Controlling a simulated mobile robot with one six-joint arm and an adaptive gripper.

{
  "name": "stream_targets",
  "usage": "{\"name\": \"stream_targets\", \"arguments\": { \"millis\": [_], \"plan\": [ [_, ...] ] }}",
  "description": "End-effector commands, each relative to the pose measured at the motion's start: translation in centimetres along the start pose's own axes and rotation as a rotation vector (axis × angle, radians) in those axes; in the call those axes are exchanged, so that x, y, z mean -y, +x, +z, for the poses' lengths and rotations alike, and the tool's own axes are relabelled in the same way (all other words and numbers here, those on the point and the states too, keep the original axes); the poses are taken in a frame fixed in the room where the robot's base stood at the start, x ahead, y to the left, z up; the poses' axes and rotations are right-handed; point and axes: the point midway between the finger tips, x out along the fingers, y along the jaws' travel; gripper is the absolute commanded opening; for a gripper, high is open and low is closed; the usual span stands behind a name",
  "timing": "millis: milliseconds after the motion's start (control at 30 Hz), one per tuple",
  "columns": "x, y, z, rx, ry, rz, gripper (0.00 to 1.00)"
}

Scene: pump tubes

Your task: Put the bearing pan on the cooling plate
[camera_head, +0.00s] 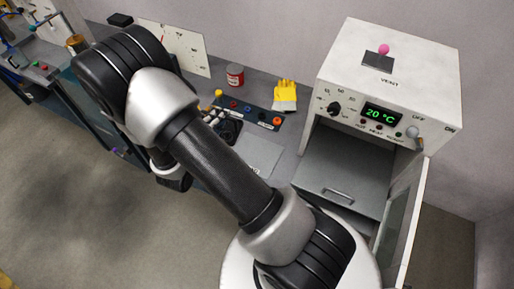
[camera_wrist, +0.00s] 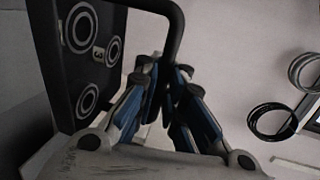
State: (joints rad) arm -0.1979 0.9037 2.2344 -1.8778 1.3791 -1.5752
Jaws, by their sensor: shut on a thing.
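The bearing pan (camera_wrist: 112,25) is a black tray at the upper left of the wrist view, with several pale rings on its face and a number 3. A black bar handle arches from it. My gripper (camera_wrist: 162,75), with blue finger pads, is shut on this handle, and the pan looks tilted in this view. A flat grey plate (camera_head: 262,155), which looks like the cooling plate, lies on the bench left of the oven, partly behind my arm.
The white oven (camera_head: 385,75) reads 20 °C, and its door (camera_head: 405,225) stands open at the right. A dark strip with coloured knobs (camera_head: 262,118), yellow gloves (camera_head: 285,95) and a red can (camera_head: 235,75) are on the bench. Rings (camera_wrist: 270,122) show at the right in the wrist view.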

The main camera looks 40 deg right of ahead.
Motion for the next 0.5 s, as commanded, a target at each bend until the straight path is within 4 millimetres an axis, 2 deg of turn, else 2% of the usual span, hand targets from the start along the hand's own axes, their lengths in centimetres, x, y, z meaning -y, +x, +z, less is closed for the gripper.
{"name": "stream_targets", "arguments": {
  "millis": [33, 100, 200, 333, 500],
  "plan": [
    [0.8, 1.8, -1.8, -0.034, 0.004, 0.001, 0.0],
    [1.1, 3.8, -3.7, -0.063, 0.01, 0.006, 0.0],
    [1.2, 5.9, -6.1, -0.096, 0.02, 0.013, 0.0],
    [1.2, 7.7, -8.3, -0.124, 0.03, 0.022, 0.0],
    [0.7, 8.7, -9.7, -0.14, 0.035, 0.028, 0.0]
  ]
}}
